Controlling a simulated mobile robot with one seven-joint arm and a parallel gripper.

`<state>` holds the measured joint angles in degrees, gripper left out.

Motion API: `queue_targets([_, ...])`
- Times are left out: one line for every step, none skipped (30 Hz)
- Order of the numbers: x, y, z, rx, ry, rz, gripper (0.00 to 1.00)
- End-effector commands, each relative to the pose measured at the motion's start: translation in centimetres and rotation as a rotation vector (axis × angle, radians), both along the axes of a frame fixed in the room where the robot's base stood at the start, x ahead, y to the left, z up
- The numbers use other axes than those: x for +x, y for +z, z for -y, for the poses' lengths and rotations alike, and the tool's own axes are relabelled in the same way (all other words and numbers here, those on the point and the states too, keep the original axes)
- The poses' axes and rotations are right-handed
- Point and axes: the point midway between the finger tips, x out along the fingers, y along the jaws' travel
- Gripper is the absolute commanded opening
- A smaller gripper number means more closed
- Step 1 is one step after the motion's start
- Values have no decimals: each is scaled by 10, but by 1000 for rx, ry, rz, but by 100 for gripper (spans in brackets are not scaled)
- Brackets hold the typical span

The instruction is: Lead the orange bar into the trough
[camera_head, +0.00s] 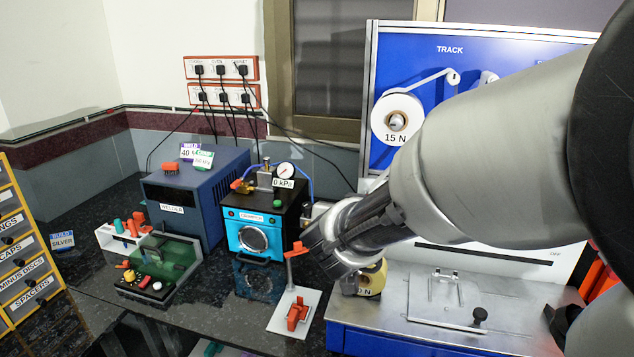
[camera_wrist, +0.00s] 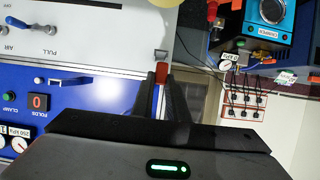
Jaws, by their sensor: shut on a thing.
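My gripper (camera_wrist: 162,82) is shut on the orange bar (camera_wrist: 161,70), whose short end shows between the fingertips in the wrist view. The rest of the bar is hidden by the fingers. In the head view my gripper's dark body shows above the bench, but its fingertips and the bar cannot be made out. A small grey flared piece (camera_wrist: 161,54) shows just past the bar's end in the wrist view. I cannot tell whether it is the trough, or whether the bar touches it.
A white plate (camera_head: 279,318) with an orange holder and thin post stands left of my gripper. A yellow weight (camera_head: 376,278) is close by the gripper. The blue track machine (camera_head: 480,55) stands at right, the crimper (camera_head: 255,214) and welder (camera_head: 180,193) at left.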

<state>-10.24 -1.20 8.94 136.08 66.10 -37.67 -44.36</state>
Motion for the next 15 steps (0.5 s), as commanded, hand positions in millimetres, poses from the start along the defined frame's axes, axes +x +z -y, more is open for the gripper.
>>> queue_targets([8, -4, 3, 1, -2, 1, 0])
queue_targets([12, -4, 4, 1, -2, 0, 0])
queue_targets([18, -5, 6, 1, -1, 0, 0])
queue_targets([22, -5, 8, 1, -1, 0, 0])
queue_targets([26, -6, 9, 1, -2, 0, 0])
queue_targets([32, -6, 11, 1, -2, 1, 0])
queue_targets([36, -7, 13, 0, -1, 1, 0])
queue_targets([41, -7, 13, 0, 0, 1, 0])
queue_targets([46, -7, 15, 0, 1, 0, 0])
queue_targets([51, -7, 17, 1, 0, 1, 0])
queue_targets([55, -8, 18, 1, -1, 0, 0])
queue_targets([61, -8, 21, 0, -1, 1, 0])
queue_targets([65, -8, 22, 0, 0, 0, 0])
queue_targets([69, -9, 23, 0, 0, 0, 0])
queue_targets([75, -9, 25, 0, -1, 0, 0])
